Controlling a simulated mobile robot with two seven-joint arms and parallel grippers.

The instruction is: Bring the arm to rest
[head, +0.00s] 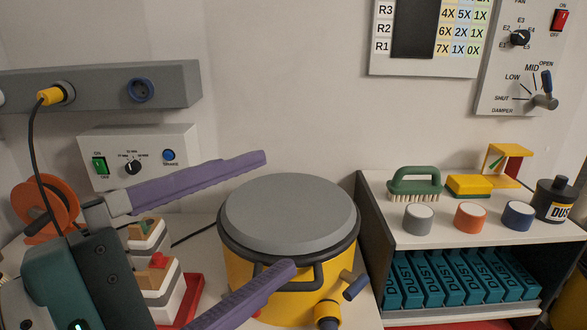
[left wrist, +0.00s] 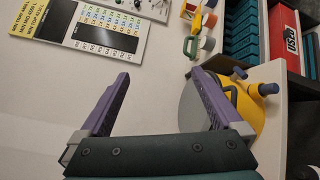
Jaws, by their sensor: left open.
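My left gripper (head: 278,213) comes in from the left in the head view, with its two long purple fingers spread wide apart and nothing between them. The upper finger lies in front of the wall, and the lower one crosses in front of the yellow drum (head: 236,262) with the grey lid (head: 290,208). In the left wrist view the gripper (left wrist: 160,73) is also open and empty, with the white wall behind the gap. The drum (left wrist: 247,105) shows there beyond the right finger. I cannot tell whether the lower finger touches the drum. My right gripper is in neither view.
A control box (head: 138,152) and wall rail with a yellow plug (head: 50,96) are at left. An orange reel (head: 45,210) and stacked white parts stand near my arm.

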